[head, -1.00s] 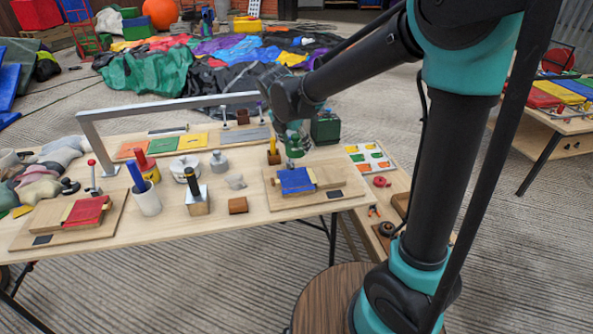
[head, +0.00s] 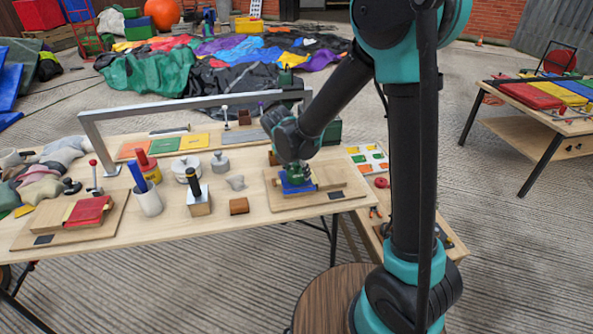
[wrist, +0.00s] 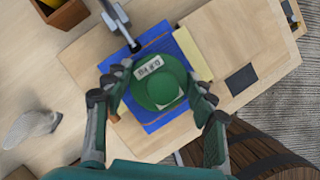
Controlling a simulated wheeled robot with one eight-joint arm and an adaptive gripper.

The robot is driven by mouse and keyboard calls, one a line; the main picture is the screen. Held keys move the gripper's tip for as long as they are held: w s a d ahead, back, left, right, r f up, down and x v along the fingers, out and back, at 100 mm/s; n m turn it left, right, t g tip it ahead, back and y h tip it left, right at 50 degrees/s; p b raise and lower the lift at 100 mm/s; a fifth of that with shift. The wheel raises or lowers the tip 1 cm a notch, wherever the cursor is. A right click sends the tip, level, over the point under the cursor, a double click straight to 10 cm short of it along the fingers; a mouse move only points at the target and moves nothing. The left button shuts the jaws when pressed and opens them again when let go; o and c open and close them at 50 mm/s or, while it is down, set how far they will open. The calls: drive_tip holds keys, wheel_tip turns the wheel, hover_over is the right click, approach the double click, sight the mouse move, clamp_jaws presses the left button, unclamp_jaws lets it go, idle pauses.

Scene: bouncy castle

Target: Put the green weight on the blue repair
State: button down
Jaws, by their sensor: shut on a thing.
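The green weight (wrist: 158,88), round with a white label, is between the fingers of my gripper (wrist: 155,98), which is shut on it. In the head view the weight (head: 297,172) is low over the blue repair (head: 302,188), on a wooden board at the table's right end. In the wrist view the weight covers the middle of the blue repair (wrist: 180,48), whose edges show around it. I cannot tell whether the weight touches it.
A metal clamp arm (wrist: 117,20) reaches the blue repair's edge. A grey metal frame (head: 190,108) spans the table's back.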

drive_tip(key=shift+f, duration=0.1)
drive_tip(key=c, duration=0.6)
unclamp_jaws()
drive_tip(key=shift+o, duration=0.2)
drive_tip(key=v, duration=1.2)
drive_tip(key=s+d+f+m, duration=0.3)
drive_tip(key=s+d+m, duration=0.2)
drive_tip(key=d+m, duration=0.3)
drive_tip(key=s+d+f+m+y, duration=0.1)
drive_tip(key=s+d+f+m, duration=0.2)
drive_tip(key=d+m, duration=0.6)
drive_tip(key=s+d+f+m+y, duration=0.1)
drive_tip(key=s+d+f+m, duration=0.3)
drive_tip(key=m, duration=0.9)
drive_tip(key=s+d, duration=0.3)
drive_tip(key=d, duration=0.2)
drive_tip(key=shift+s, duration=0.2)
drive_tip(key=shift+r, duration=0.1)
